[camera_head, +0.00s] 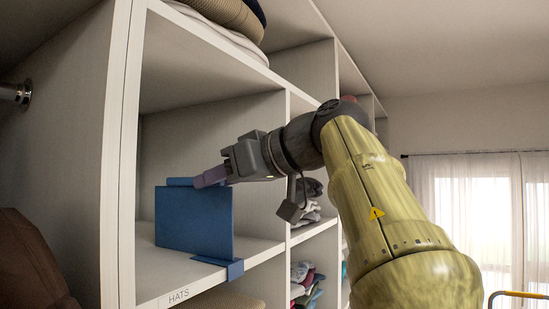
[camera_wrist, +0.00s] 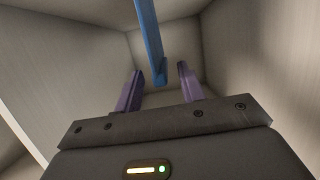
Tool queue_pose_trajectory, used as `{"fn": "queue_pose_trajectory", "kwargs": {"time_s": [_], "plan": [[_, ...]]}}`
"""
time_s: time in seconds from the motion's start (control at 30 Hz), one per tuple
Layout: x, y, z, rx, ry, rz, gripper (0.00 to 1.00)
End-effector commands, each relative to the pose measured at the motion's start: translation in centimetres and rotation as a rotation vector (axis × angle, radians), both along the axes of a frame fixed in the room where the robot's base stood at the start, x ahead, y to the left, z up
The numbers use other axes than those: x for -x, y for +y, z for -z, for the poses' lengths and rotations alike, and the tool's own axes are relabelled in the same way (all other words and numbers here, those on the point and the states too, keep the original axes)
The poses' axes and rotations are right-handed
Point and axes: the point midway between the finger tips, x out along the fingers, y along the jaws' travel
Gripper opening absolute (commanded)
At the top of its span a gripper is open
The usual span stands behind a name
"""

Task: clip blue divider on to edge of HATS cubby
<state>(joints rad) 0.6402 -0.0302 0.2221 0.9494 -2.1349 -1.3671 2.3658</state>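The blue divider (camera_head: 195,222) stands upright on the shelf board whose front edge carries the HATS label (camera_head: 178,296). Its lower front tab (camera_head: 236,269) sits at the board's front edge, right of the label; I cannot tell how firmly it is seated. My gripper (camera_head: 208,178) is at the divider's upper edge, with purple fingers. In the wrist view, my gripper (camera_wrist: 158,88) has its fingers spread, and the narrow blue divider (camera_wrist: 150,42) shows between and beyond them, with gaps on both sides. Nothing is visibly clamped.
The cubby's left upright (camera_head: 118,160) and right upright (camera_head: 287,160) stand either side of the divider. Folded clothes (camera_head: 308,280) lie in the neighbouring lower cubby. A brown item (camera_head: 35,262) is at far left. Cubby space around the divider is empty.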

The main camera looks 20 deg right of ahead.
Motion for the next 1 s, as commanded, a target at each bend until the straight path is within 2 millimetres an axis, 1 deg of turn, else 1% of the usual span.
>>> {"fn": "queue_pose_trajectory", "kwargs": {"time_s": [0.5,0.7,0.83,1.0], "plan": [[7.8,-5.7,-3.1,0.002,-0.002,0.005,0.4],[10.7,-7.9,-4.2,0.001,-0.002,0.005,0.4],[11.8,-8.6,-4.6,0.0,-0.002,0.004,0.4],[12.3,-8.8,-4.7,0.001,-0.001,0.001,0.4]]}}
